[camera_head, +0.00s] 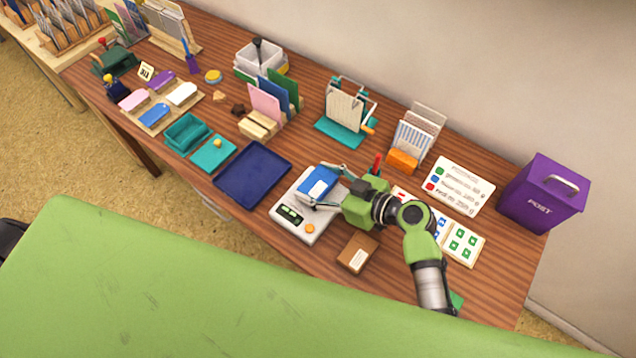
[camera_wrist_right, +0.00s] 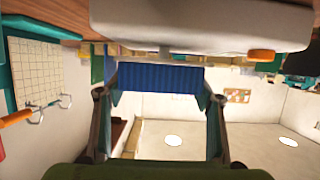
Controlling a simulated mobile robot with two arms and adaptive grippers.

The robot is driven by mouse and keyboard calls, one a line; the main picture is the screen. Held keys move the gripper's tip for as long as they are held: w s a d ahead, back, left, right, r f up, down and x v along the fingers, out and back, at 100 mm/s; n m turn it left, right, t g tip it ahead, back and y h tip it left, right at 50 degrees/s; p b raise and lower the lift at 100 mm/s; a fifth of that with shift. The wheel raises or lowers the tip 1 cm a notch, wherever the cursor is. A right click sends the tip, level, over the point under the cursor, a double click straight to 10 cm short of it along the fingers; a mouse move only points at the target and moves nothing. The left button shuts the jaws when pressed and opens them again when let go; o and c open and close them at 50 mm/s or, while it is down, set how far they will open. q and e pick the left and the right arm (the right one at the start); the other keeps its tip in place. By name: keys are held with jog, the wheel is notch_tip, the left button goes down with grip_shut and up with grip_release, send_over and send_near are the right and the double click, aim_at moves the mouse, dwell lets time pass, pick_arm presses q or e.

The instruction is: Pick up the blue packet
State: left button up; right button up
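The blue packet (camera_head: 318,181) lies on the white scale (camera_head: 307,225), with a pale patch on its top face. My right gripper (camera_head: 312,184) reaches in from the right, with one finger along the packet's far side and one along its near side. In the right wrist view, the ribbed blue packet (camera_wrist_right: 160,78) fills nearly the whole width between the fingertips (camera_wrist_right: 160,92), under the pale scale (camera_wrist_right: 200,25). Whether the pads press on it cannot be told. My left gripper is out of view.
A dark blue tray (camera_head: 253,174) lies left of the scale. A brown box (camera_head: 357,252) stands close in front of my right arm. An orange-fronted envelope holder (camera_head: 403,161), printed cards (camera_head: 458,186) and a purple post box (camera_head: 541,195) stand to the right.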

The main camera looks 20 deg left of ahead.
jog(key=shift+c, duration=0.5)
jog(key=shift+r, duration=0.65)
jog(key=s+a+r+b, duration=0.1)
jog(key=s+a+r, duration=0.1)
jog(key=s+r, duration=0.45)
jog(key=s+a+r, duration=0.3)
jog(key=s+r, duration=0.2)
jog(key=s, duration=0.2)
jog(key=w+d+f+m+t+h, duration=0.1)
jog(key=w+d, duration=0.3)
jog(key=d, duration=0.5)
jog(key=w+d+f+m+t, duration=0.1)
jog(key=w+d, duration=0.2)
jog(key=d, duration=0.7)
jog(key=d+r, duration=0.5)
jog(key=d, duration=0.3)
jog(key=w+d+r+m+t, duration=0.1)
jog(key=d+r, duration=0.4)
jog(key=d, duration=0.4)
jog(key=shift+w+d+h, duration=0.2)
jog(key=shift+d+h, duration=0.1)
